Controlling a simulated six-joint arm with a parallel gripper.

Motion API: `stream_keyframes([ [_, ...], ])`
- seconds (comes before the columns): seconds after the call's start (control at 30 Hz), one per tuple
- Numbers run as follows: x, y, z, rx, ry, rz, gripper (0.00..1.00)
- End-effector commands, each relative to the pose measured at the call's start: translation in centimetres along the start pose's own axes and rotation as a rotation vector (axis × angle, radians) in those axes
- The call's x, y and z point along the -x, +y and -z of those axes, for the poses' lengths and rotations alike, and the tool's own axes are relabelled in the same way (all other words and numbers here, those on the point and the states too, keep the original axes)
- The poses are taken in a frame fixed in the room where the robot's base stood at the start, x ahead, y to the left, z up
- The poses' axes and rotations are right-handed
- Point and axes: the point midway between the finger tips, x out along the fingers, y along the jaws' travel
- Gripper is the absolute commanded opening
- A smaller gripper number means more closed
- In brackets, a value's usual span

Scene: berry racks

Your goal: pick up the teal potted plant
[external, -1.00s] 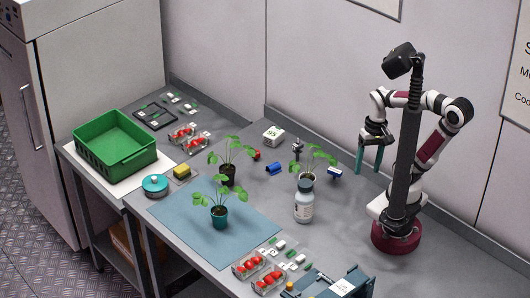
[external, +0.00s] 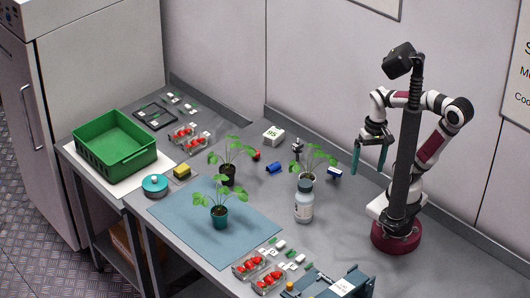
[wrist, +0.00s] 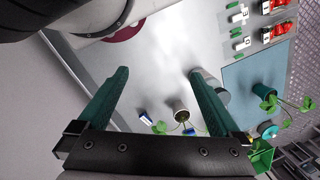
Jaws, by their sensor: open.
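The teal potted plant (external: 219,218) stands upright on the blue mat (external: 175,210), its green leaves spreading above the pot. It also shows at the right of the wrist view (wrist: 264,89), beyond the right finger. My gripper (external: 369,160) is open and empty, raised above the right part of the table, well to the right of the teal pot. In the wrist view my gripper (wrist: 158,74) has its two teal fingers wide apart with bare table between them.
A dark potted plant (external: 229,176) stands just behind the teal one. A white bottle (external: 304,207) stands before another plant (external: 316,160), between my gripper and the mat. A green crate (external: 115,155), yellow sponge (external: 182,171) and teal round container (external: 155,184) are at the left.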

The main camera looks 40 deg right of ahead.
Motion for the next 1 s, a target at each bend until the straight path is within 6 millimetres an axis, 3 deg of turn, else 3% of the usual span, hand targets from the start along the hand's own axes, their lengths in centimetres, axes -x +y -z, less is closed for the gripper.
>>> stream_keyframes([
  [0.1, 0.0, 0.1, 0.3, 0.044, -0.004, -0.031, 1.00],
  [0.17, -0.2, 0.6, 1.4, 0.188, -0.013, -0.133, 1.00],
  [0.27, -0.6, 0.2, 6.3, 0.689, -0.031, -0.458, 1.00],
  [0.3, -0.9, -1.5, 9.0, 0.950, -0.031, -0.617, 1.00],
  [0.37, -1.9, -6.0, 12.6, 1.355, -0.023, -0.861, 1.00],
  [0.43, -4.3, -13.7, 14.8, 1.815, 0.003, -1.148, 1.00],
  [0.5, -7.8, -22.1, 13.7, 2.229, 0.049, -1.432, 1.00],
  [0.57, -11.2, -28.1, 10.9, 2.511, 0.100, -1.653, 1.00],
  [0.6, -13.1, -31.0, 8.8, -2.566, -0.132, 1.720, 1.00],
  [0.7, -16.7, -35.1, 4.5, -2.285, -0.170, 1.595, 1.00],
  [0.8, -18.3, -36.6, 2.8, -2.173, -0.183, 1.548, 1.00],
  [0.87, -18.8, -37.2, 3.5, -2.158, -0.184, 1.542, 1.00],
  [1.0, -20.2, -38.6, 7.2, -2.163, -0.182, 1.545, 1.00],
])
